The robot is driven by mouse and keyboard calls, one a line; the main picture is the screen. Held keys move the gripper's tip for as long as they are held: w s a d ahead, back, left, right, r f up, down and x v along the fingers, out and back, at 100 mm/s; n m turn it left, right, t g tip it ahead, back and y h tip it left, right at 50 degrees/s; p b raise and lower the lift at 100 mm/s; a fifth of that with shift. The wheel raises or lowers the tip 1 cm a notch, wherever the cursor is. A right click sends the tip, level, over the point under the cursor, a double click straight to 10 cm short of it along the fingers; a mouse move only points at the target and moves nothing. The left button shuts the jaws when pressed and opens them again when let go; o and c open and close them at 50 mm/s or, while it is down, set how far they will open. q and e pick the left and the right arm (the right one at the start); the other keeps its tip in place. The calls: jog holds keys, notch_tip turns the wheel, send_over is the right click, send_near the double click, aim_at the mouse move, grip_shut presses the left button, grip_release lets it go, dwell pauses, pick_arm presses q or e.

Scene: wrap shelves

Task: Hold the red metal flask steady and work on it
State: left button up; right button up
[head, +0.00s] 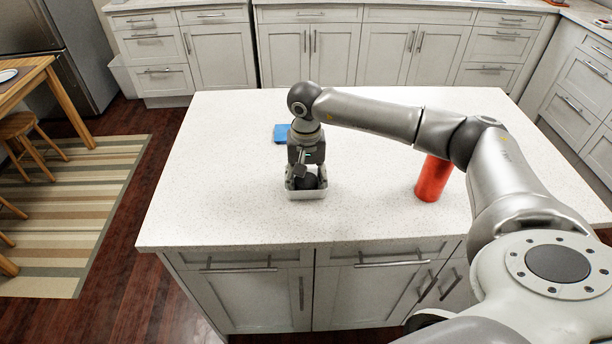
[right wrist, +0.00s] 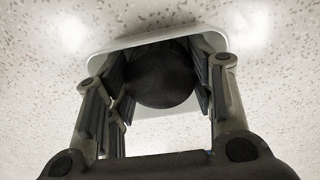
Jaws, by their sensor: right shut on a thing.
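The red metal flask (head: 432,180) stands upright on the white speckled island counter, right of the middle in the head view. Its upper part is hidden behind my right arm. My right gripper (head: 306,178) is left of the flask and apart from it. It points down and is shut on a dark round object (head: 307,182) at a small white tray (head: 307,195). In the right wrist view the dark object (right wrist: 160,78) sits between the fingers, with the white tray (right wrist: 110,48) around and below it. My left gripper is not in view.
A blue flat item (head: 281,133) lies on the counter (head: 230,200) behind my right gripper. The counter's left part and front strip are clear. Grey cabinets (head: 308,50) line the back wall. A wooden table (head: 25,78) and stools stand at the far left.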

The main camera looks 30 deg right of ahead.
aim_at(306, 180)
jog(key=shift+f, duration=0.1)
jog(key=o, duration=0.7)
jog(key=shift+f, duration=0.1)
jog(key=shift+c, duration=0.2)
jog(key=shift+o, duration=0.9)
jog(key=shift+r, duration=0.55)
notch_tip(306, 180, up, 11)
jog(key=b, duration=0.3)
jog(key=shift+r, duration=0.2)
